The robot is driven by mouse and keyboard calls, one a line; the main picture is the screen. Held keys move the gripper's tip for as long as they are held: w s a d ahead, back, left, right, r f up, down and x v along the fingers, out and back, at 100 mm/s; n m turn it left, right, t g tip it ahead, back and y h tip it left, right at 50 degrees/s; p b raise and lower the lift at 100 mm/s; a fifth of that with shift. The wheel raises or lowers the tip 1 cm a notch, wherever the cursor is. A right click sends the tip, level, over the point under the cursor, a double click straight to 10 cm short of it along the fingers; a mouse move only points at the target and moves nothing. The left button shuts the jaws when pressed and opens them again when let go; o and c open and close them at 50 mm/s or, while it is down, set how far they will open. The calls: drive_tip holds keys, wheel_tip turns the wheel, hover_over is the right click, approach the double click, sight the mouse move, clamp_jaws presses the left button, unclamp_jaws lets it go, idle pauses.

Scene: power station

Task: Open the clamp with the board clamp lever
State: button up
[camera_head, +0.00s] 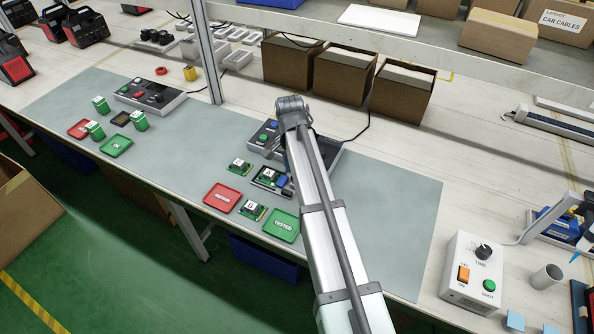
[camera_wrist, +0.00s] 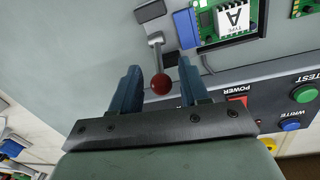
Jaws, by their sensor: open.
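The board clamp lever (camera_wrist: 155,52) shows in the wrist view as a thin metal arm ending in a red ball knob. The knob (camera_wrist: 161,84) appears between the two blue fingers of my gripper (camera_wrist: 158,66), which are open with a gap on each side of it. I cannot tell whether the knob is level with the fingers or below them. In the head view the board fixture (camera_head: 264,180) is partly visible, while my arm hides the lever and gripper.
A grey control box (camera_wrist: 270,88) with POWER, WRITE and TEST controls lies close to the fingers. Red (camera_head: 222,197) and green "TESTED" (camera_head: 281,225) trays and loose boards (camera_head: 252,210) lie near the fixture. The mat (camera_head: 400,215) right of my arm is clear.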

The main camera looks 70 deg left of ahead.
drive_tip(key=shift+d+f, duration=0.1)
drive_tip(key=shift+f, duration=0.7)
drive_tip(key=shift+c, duration=0.4)
clamp_jaws()
